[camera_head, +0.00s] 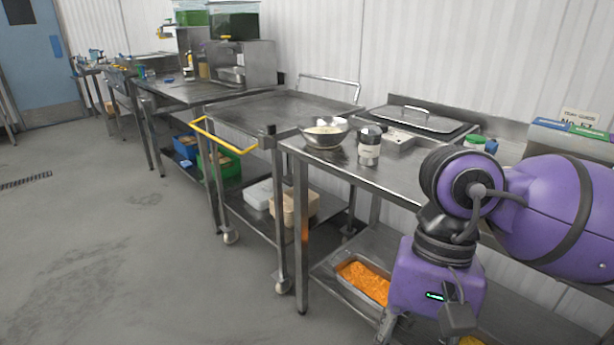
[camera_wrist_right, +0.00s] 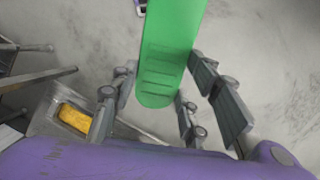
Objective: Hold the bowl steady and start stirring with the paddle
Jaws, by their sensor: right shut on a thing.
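A metal bowl (camera_head: 325,137) with white contents sits upright on the near steel table, close to its left end. No gripper touches it. My right arm comes in from the right over the table's front side, its wrist low. In the right wrist view my right gripper (camera_wrist_right: 160,82) is shut on a green paddle (camera_wrist_right: 171,50), fingers on both sides of its ribbed handle. The paddle's far end runs out of the top of that view. It is held away from the bowl, with grey floor behind it. My left gripper is not in view.
A shaker-like jar (camera_head: 369,148) stands just right of the bowl, with a lidded pan (camera_head: 414,118) behind. A cart with a yellow handle (camera_head: 222,136) adjoins the table on the left. A tray of orange food (camera_head: 364,283) is on the lower shelf. The left floor is clear.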

